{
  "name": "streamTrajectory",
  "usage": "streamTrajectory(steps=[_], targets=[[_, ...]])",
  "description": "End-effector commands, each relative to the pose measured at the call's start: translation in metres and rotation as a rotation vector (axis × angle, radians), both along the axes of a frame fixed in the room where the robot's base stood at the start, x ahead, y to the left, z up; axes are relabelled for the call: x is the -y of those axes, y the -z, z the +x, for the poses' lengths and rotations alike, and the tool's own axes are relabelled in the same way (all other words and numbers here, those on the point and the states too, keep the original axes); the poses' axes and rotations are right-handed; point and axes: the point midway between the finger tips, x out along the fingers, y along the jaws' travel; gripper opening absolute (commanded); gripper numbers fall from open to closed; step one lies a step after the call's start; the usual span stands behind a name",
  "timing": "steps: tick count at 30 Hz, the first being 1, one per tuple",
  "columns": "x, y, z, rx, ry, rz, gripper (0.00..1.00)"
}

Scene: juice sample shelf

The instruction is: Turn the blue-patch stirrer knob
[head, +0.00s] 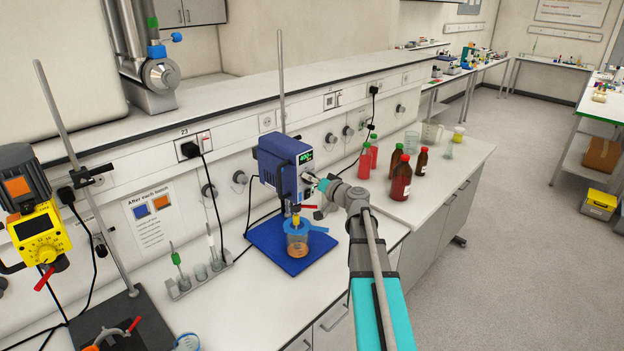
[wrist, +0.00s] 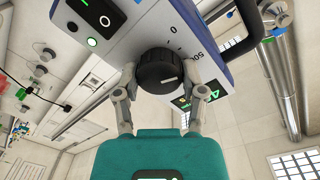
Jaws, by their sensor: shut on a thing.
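The blue stirrer (head: 275,167) hangs on an upright rod above a blue base plate (head: 265,245), with a green lit display on its front. Its black ribbed round knob (wrist: 160,70) fills the middle of the wrist view. My gripper (wrist: 160,76) is shut on the knob, one finger on each side. In the head view my gripper (head: 313,182) is at the stirrer's front face, and my fingers and wrist hide most of the knob. A beaker (head: 297,243) of orange liquid with a blue rim stands beneath the stirrer.
A yellow stirrer (head: 40,235) with an orange patch stands at far left. Red bottles (head: 401,180) and brown bottles stand right of my arm. A small rack (head: 200,277) with tubes sits left of the blue plate. The front bench top is mostly clear.

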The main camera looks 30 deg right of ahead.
Motion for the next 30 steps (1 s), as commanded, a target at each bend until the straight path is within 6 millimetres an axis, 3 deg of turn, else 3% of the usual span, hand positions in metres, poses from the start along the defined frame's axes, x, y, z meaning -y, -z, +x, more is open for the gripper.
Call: streamTrajectory(steps=[30], targets=[[0.0014, 0.0016, 0.0016, -0.325, 0.002, 0.902, 0.06]])
